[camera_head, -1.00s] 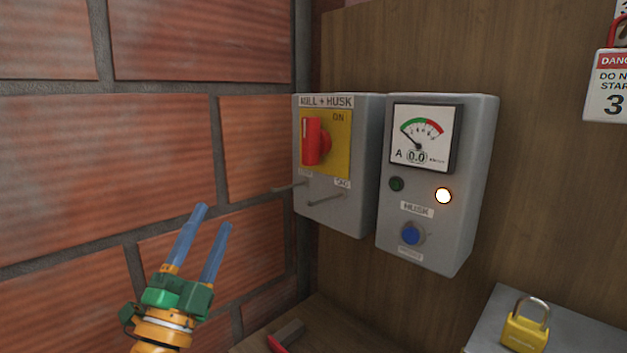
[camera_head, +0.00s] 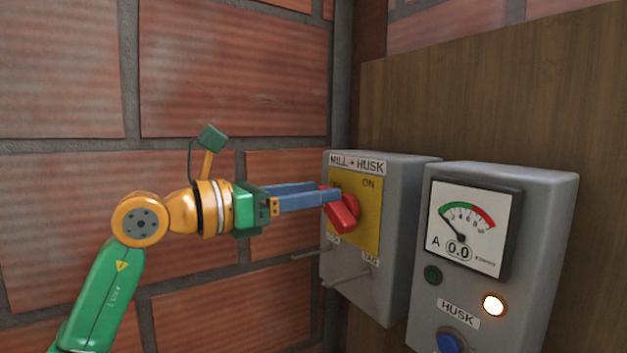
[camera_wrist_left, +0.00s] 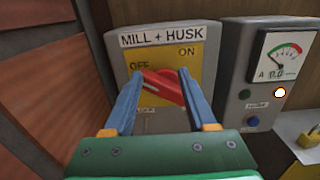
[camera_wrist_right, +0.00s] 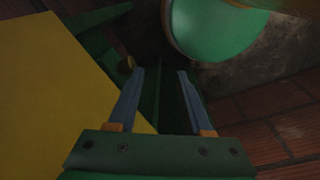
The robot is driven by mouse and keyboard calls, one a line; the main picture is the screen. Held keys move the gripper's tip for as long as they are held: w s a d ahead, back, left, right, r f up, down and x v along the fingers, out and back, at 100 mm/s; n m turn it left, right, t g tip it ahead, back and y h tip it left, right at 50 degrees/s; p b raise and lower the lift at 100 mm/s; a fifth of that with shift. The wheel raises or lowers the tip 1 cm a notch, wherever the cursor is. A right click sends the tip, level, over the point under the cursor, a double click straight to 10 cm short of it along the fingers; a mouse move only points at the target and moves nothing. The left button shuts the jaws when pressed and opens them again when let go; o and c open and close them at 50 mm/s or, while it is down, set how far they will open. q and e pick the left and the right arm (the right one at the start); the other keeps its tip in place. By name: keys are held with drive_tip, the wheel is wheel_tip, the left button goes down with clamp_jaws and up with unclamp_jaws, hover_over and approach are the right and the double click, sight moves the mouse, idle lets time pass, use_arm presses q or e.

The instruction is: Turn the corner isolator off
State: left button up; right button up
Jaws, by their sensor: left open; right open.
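The corner isolator is a grey box (camera_head: 400,175) labelled MILL + HUSK, with a yellow plate (camera_head: 369,238) and a red rotary handle (camera_head: 343,214). The handle is tilted. In the left wrist view the handle (camera_wrist_left: 163,88) slants from upper left, just below the OFF mark, to lower right. My left gripper (camera_head: 328,194) is at the handle, its blue fingers open on either side of it. Whether a finger touches the handle I cannot tell. My right gripper (camera_wrist_right: 161,72) is open, with nothing between its fingers; it is outside the head view.
A grey HUSK meter box (camera_head: 545,240) with a lit lamp and a blue knob stands close on the right. Thin rods (camera_head: 350,277) stick out low on the isolator. A brick wall (camera_head: 230,70) is on the left. A yellow padlock (camera_wrist_left: 308,138) shows at the right.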

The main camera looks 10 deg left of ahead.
use_arm(q)
drive_tip(key=shift+w, duration=0.25)
drive_tip(key=c, duration=0.6)
drive_tip(key=shift+w+a+f, duration=0.2)
clamp_jaws()
drive_tip(key=shift+s+d+f, duration=0.1)
drive_tip(key=shift+c, duration=1.4)
unclamp_jaws()
drive_tip(key=shift+s+d+f, duration=0.1)
